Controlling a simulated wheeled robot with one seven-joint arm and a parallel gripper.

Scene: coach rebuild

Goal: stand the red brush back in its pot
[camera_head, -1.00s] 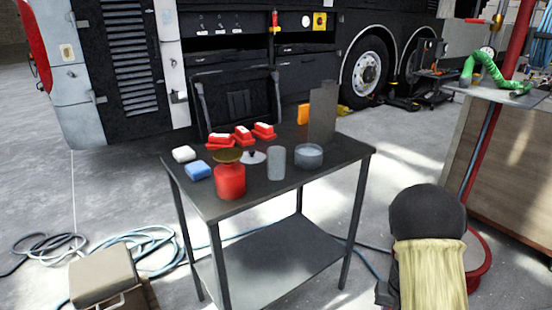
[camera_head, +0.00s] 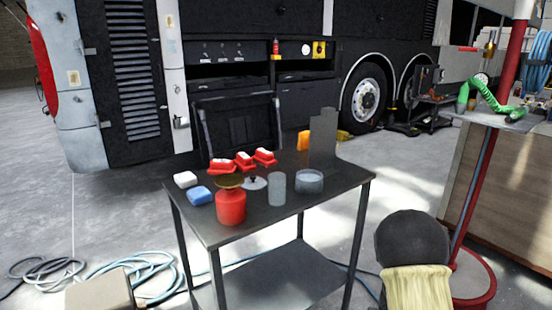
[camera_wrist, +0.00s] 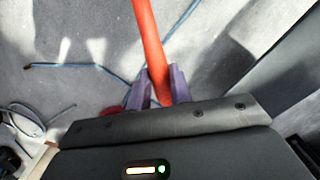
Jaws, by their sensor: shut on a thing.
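In the wrist view my gripper (camera_wrist: 159,88) is shut on a red rod-like handle (camera_wrist: 150,38), taken to be the red brush. The handle runs up past the fingertips and out of the top of the picture, so its ends are hidden. Floor shows behind it. In the head view a grey upright cylinder (camera_head: 277,189), likely the pot, stands on the dark table (camera_head: 250,235), with a glass-like bowl (camera_head: 309,182) to its right. My gripper and the brush do not show in the head view.
A red can (camera_head: 231,207), a white block (camera_head: 186,180), a blue block (camera_head: 200,196) and several red-and-white pieces (camera_head: 243,160) share the table. A grey upright plate (camera_head: 323,140) stands at its back right. Hoses (camera_head: 150,268) lie on the floor.

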